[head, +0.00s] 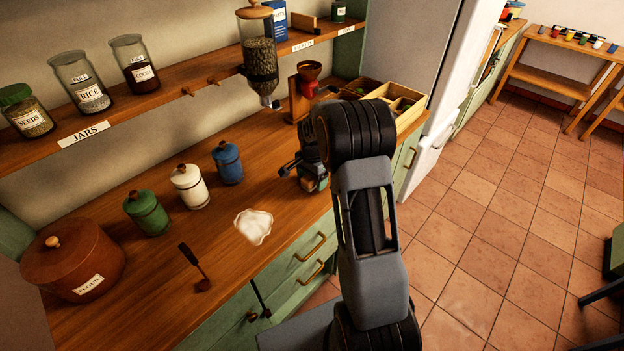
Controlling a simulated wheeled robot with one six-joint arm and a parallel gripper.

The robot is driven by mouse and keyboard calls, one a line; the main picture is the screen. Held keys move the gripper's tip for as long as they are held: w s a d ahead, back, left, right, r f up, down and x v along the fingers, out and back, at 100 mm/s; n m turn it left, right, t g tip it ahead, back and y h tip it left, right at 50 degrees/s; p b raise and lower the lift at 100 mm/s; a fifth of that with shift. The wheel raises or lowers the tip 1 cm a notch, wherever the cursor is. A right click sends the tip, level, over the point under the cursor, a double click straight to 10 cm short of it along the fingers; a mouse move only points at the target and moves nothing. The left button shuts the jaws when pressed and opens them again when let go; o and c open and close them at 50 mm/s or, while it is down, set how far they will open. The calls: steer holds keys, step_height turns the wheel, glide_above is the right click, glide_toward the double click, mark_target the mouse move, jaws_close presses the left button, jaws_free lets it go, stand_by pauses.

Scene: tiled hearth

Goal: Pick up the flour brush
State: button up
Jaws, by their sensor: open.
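A small dark-handled tool with a reddish-brown end, which looks like the flour brush (195,267), lies on the wooden counter in the head view. It is right of the brown flour crock (72,260) and left of a white patch, probably flour (253,226). My gripper (290,168) is over the back right part of the counter, well apart from the brush. Its jaws are open, and I see nothing held between them. My arm partly hides the gripper and the counter behind it.
Green (147,213), white (189,187) and blue (228,163) canisters stand behind the brush. A shelf with labelled jars (82,84) and a bean dispenser (259,58) overhangs the back. A divided wooden box (398,105) stands at the right. The counter around the brush is clear.

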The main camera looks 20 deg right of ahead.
steer(key=shift+c, duration=0.2)
steer(key=c, duration=1)
steer(key=shift+r, duration=0.15)
steer(key=shift+r, duration=0.55)
steer(key=shift+s+a+r+b, duration=0.1)
steer(key=shift+s+r+b, duration=0.35)
steer(key=shift+s+r, duration=1.7)
steer(key=shift+s+a+r+b, duration=0.15)
steer(key=shift+s+r+b, duration=0.25)
steer(key=shift+s+r, duration=1.75)
steer(key=shift+s+a+r+b, duration=0.1)
steer(key=shift+s+r+b, duration=0.35)
steer(key=shift+s+r, duration=1.7)
steer(key=shift+s+f, duration=0.55)
steer(key=shift+f, duration=0.05)
